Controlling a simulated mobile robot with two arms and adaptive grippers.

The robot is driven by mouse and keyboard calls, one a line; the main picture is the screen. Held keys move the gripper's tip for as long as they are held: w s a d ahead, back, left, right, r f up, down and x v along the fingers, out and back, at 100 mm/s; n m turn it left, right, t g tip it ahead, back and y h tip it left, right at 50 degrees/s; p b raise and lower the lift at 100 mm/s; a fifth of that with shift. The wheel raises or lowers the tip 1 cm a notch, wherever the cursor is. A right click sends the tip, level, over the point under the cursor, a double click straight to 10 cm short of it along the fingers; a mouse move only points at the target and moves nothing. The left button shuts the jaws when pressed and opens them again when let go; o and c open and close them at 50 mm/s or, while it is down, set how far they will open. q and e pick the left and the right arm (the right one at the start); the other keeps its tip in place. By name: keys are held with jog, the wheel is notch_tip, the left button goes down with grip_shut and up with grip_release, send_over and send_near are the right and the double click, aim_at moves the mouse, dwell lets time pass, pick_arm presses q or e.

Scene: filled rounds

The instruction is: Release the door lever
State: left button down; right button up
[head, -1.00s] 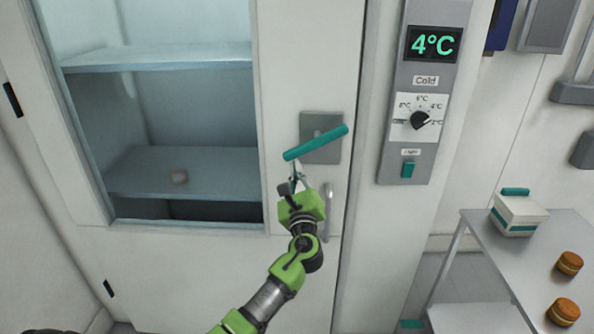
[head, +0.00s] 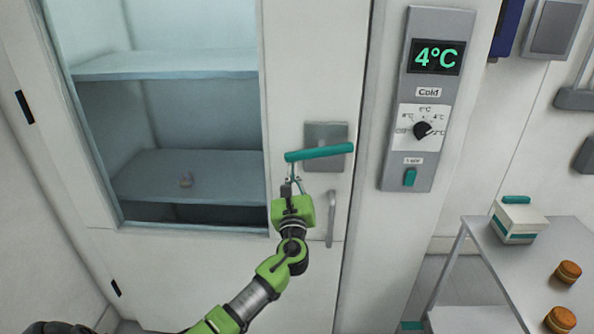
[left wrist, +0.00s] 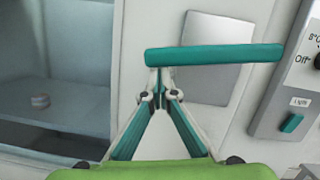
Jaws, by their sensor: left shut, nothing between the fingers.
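The teal door lever (head: 320,152) sits on a square grey plate (head: 325,133) on the white door (head: 300,60). It is nearly level, its right end slightly higher. My left gripper (head: 291,183) is just below the lever's left end, shut and empty. In the left wrist view the lever (left wrist: 215,54) runs across above the closed fingertips (left wrist: 158,76); I cannot tell whether they touch it. My right gripper is not in view.
A vertical grey handle (head: 330,218) is below the lever. A control panel (head: 428,100) reading 4°C is to the right. A side table (head: 510,260) holds a white and teal box (head: 518,222) and two round brown items. A small object (head: 186,180) lies on a shelf behind the door window.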

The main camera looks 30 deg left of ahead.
pick_arm(q)
jog(key=shift+s+a+r+p, duration=0.15)
jog(key=shift+r+p, duration=0.1)
jog(key=shift+r, duration=0.2)
jog(key=shift+s+a+r+p, duration=0.15)
jog(key=shift+r+p, duration=0.1)
jog(key=shift+r, duration=0.15)
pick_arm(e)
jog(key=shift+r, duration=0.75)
pick_arm(q)
jog(key=shift+w+a+r, duration=0.1)
jog(key=shift+r, duration=0.05)
